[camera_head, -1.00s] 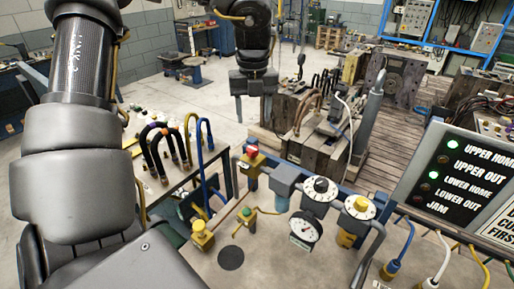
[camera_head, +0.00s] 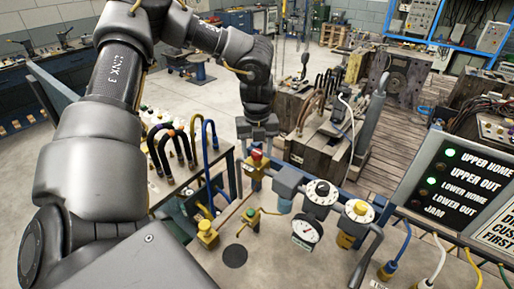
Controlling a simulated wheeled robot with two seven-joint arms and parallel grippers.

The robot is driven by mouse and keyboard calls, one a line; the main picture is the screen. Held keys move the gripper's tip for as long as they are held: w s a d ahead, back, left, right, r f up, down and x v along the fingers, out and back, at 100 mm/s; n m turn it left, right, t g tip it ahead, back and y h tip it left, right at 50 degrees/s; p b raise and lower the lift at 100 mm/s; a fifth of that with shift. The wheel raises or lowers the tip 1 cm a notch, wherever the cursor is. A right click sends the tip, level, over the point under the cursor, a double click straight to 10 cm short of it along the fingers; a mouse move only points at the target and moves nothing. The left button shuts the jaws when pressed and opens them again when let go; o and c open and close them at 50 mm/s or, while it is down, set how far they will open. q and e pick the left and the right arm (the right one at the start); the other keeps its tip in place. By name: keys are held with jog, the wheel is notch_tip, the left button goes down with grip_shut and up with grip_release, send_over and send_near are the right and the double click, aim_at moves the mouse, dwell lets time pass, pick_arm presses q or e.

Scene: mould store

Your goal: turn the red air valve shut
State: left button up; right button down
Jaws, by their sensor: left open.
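A red round knob (camera_head: 257,155) tops a yellow block (camera_head: 253,176) on the pipework beyond the gauge. The gripper holds nothing that I can see. My right gripper is out of view.
A pressure gauge (camera_head: 306,231) and two dial regulators, one black-centred (camera_head: 322,192) and one yellow-centred (camera_head: 359,211), stand to the right. A yellow fitting (camera_head: 207,233) is at the left. Looped hoses (camera_head: 170,148) rise from a bench. An indicator panel (camera_head: 462,185) stands at the right.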

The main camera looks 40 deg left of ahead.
pick_arm(q)
jog(key=c, duration=1)
jog(key=shift+o, duration=0.2)
jog(key=shift+f+m+b, duration=0.15)
jog(key=shift+m+b, duration=0.25)
jog(key=shift+b, duration=0.5)
jog(key=m+b, duration=0.3)
jog(key=shift+f+b, duration=0.1)
jog(key=shift+b, duration=0.25)
jog(key=m+b, duration=0.2)
jog(key=m, duration=0.1)
jog(key=shift+m, duration=0.4)
jog(key=shift+m+b, duration=0.5)
jog(key=shift+m, duration=0.4)
jog(key=m, duration=0.2)
jog(key=shift+r+m, duration=0.25)
jog(key=shift+m, duration=0.05)
jog(key=m, duration=0.5)
jog(key=shift+m, duration=0.4)
